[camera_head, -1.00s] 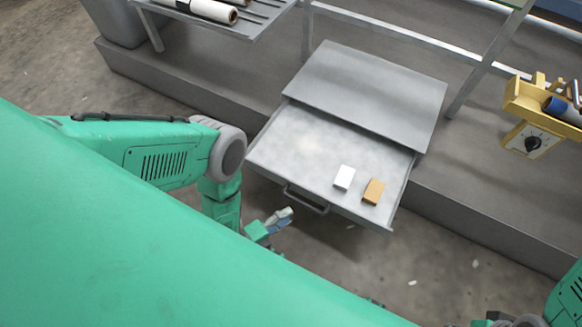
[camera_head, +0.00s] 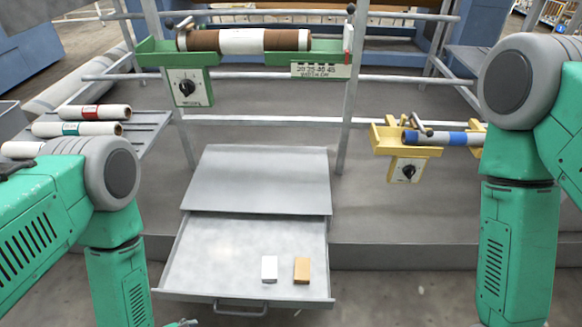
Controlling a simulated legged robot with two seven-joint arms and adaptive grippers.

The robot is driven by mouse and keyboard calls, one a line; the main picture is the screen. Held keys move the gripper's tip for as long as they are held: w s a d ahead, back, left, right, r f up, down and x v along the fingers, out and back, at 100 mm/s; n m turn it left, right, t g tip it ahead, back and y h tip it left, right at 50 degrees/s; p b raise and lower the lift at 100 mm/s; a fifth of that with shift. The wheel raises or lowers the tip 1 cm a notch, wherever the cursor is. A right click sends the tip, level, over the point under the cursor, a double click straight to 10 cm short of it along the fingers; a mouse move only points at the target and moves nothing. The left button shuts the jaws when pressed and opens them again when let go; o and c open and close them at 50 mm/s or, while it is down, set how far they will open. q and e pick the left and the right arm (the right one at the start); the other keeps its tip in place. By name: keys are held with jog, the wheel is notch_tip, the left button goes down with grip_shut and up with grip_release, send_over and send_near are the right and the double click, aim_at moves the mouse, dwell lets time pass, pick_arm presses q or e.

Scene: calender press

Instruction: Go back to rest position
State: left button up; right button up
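Both my arms show at the sides of the head view, green with grey joints. My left gripper (camera_head: 182,323) shows only as a small grey tip at the bottom edge, left of the drawer, apart from it; its fingers are cut off. My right gripper is out of view below the frame. The open drawer (camera_head: 210,258) holds a white box (camera_head: 269,269) and an orange-brown box (camera_head: 302,270) side by side near its front right. The drawer handle (camera_head: 240,311) is at its front, with nothing on it.
A green holder (camera_head: 180,60) carries a brown and white roll (camera_head: 245,40). A yellow holder (camera_head: 405,150) carries a blue-banded roll (camera_head: 450,138). White rolls (camera_head: 95,112) lie on a rack at left. Metal rails and posts (camera_head: 345,100) stand behind the drawer.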

pick_arm(q)
jog(key=s+a+r+n+g+y, duration=0.2)
jog(key=s+a+r+n+g, duration=0.4)
jog(key=s+r+n, duration=0.45)
notch_tip(320, 180, up, 14)
jog(key=m+p, duration=0.1)
jog(key=p, duration=1.3)
jog(key=shift+d+r+m+t, duration=0.2)
jog(key=shift+d+m+t, duration=0.05)
jog(key=shift+m+t, duration=0.1)
